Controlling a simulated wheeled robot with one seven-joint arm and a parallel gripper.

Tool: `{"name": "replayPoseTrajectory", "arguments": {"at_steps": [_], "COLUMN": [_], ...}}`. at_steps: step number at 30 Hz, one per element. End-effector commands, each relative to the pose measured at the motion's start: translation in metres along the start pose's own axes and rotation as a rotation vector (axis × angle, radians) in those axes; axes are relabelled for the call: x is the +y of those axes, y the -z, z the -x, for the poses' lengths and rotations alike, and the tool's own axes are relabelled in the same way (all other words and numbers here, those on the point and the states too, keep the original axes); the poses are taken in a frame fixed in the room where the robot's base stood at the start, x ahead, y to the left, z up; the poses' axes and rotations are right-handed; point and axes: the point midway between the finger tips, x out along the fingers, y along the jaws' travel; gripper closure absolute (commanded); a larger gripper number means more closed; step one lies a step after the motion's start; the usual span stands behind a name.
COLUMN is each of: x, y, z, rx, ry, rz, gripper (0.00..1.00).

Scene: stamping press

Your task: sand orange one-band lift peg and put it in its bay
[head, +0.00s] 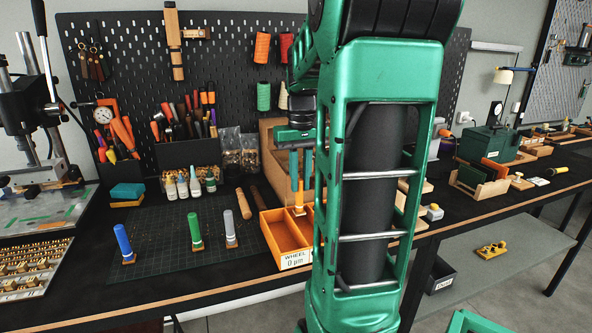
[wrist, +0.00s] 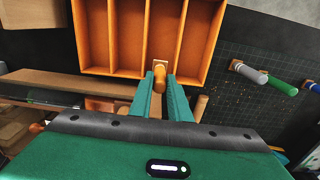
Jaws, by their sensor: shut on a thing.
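The orange peg (head: 299,194) is upright, with a small square base at its lower end. My gripper (head: 298,172) comes from above and is shut on its upper part. In the wrist view the two green fingers (wrist: 161,100) close around the orange peg (wrist: 161,80). Its base shows at the near edge of a compartment of the orange divided tray (wrist: 128,70). In the head view the base is at the far end of the orange tray (head: 279,240), which has a "WHEEL 0 µm" label. I cannot tell whether the base touches the floor, and no band is readable.
Blue (head: 123,240), green (head: 195,231) and grey (head: 230,229) pegs stand on the dark cutting mat (head: 165,255) left of the tray. Small bottles (head: 183,188) and a tool holder stand behind the mat. My arm hides the bench right of the tray.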

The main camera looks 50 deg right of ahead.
Motion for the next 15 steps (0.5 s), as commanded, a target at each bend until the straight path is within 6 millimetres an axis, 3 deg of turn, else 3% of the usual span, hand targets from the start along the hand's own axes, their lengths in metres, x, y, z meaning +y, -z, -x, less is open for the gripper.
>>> {"name": "replayPoseTrajectory", "arguments": {"at_steps": [14,15], "x": [0.0003,0.0004], "y": [-0.0002,-0.0002], "z": [-0.0108,-0.0108], "rx": [0.000,0.000], "ry": [0.000,0.000], "rz": [-0.001,-0.001], "gripper": [1.00,0.79]}}
